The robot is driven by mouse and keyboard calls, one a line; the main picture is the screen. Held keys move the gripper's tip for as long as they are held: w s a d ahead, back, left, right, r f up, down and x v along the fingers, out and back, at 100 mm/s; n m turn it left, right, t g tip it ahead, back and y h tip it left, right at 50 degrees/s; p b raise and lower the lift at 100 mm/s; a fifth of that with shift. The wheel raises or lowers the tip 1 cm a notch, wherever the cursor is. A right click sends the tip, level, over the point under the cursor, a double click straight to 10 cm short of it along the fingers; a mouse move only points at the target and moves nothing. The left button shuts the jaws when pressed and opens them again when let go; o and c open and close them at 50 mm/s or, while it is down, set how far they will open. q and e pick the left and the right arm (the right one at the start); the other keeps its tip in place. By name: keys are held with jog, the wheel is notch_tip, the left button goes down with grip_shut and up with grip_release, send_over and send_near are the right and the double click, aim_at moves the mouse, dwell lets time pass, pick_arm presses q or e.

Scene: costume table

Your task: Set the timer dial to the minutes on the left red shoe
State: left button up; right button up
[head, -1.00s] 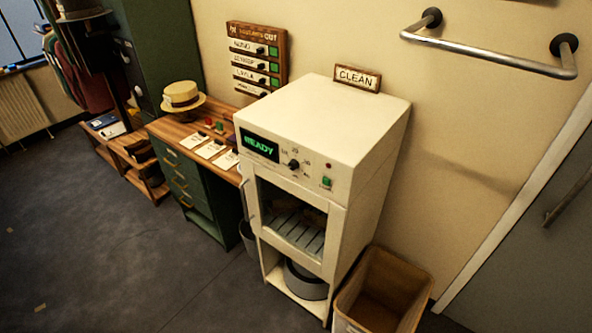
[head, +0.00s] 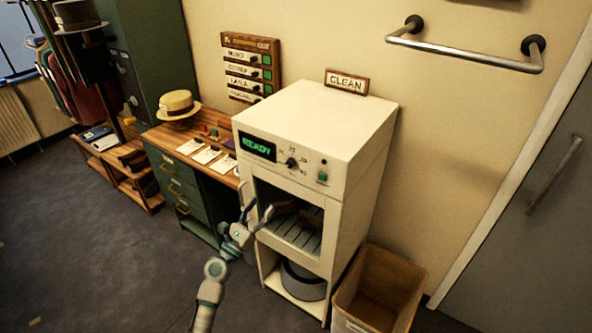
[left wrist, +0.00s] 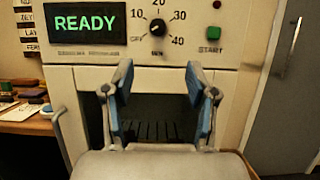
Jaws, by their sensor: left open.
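The timer dial (head: 291,163) is a small black knob on the white cabinet's front panel. In the left wrist view the dial (left wrist: 157,27) is ringed by OFF, 10, 20, 30 and 40; its exact setting is hard to read. A green READY display (left wrist: 86,23) is left of it and a green START button (left wrist: 213,33) right. My left gripper (head: 262,208) is open and empty in front of the cabinet, below the dial and apart from it. Its fingers (left wrist: 160,95) show below the dial in the wrist view. I cannot make out a red shoe. My right gripper is out of view.
The white cabinet (head: 362,150) carries a CLEAN sign (head: 346,82). A tan bin (head: 400,275) stands at its right. A desk (head: 165,135) with a straw hat (head: 179,103) and cards is at its left. The floor at left is clear.

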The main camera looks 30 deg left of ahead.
pick_arm(q)
jog(key=p, duration=0.1)
send_near(288, 165)
jog(key=w, duration=0.1)
jog(key=x, duration=0.6)
jog(key=shift+w+d+r, duration=0.2)
jog(key=shift+w+r, duration=0.05)
jog(key=shift+w+d+r, duration=0.1)
jog(key=shift+w+r, duration=0.15)
jog(key=shift+w, duration=0.3)
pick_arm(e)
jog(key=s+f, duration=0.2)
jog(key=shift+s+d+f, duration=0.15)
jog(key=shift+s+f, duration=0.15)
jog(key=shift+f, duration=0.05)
pick_arm(q)
jog(key=shift+a, duration=0.2)
jog(key=c, duration=0.7)
jog(key=shift+d, duration=0.1)
grip_shut()
